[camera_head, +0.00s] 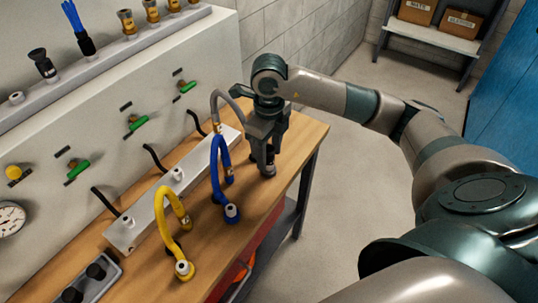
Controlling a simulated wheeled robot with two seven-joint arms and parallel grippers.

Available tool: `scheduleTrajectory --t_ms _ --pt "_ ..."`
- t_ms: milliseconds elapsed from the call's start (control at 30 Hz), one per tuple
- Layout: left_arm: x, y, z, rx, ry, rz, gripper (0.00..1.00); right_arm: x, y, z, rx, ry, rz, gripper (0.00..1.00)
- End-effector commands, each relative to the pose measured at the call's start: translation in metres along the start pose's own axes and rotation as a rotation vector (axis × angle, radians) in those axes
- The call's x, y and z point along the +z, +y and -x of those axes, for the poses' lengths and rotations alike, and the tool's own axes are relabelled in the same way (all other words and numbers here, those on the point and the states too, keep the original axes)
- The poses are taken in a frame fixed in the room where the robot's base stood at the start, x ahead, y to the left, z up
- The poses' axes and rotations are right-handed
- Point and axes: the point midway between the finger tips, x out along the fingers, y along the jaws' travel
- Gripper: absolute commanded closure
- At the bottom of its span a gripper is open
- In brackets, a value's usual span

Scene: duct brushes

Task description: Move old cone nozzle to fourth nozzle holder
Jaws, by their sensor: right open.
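My right gripper (268,148) points down over the far right end of the wooden bench. Its jaws are open around a dark fitting (269,161) near the grey hose (217,102); the fingers partly hide this fitting, and I cannot tell if it is the old cone nozzle. A black cone-shaped nozzle (45,66) stands on the grey holder rail (105,55) at the upper left. The holder (16,98) at the rail's near end is empty. I cannot tell which holder is the fourth. My left gripper is not in view.
A blue brush (80,25) and several brass nozzles (127,22) occupy the rail. Green valve handles (137,123) project from the panel. Bare bench (300,140) lies right of the gripper.

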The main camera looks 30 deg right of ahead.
Motion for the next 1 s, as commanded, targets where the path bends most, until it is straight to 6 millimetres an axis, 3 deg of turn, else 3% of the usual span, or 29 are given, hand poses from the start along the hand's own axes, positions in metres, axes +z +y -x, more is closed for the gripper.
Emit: scheduleTrajectory --t_ms 1000 --pt "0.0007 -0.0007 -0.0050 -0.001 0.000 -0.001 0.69 -0.0002 -0.0001 -0.0001 -0.001 0.000 0.000 0.54"
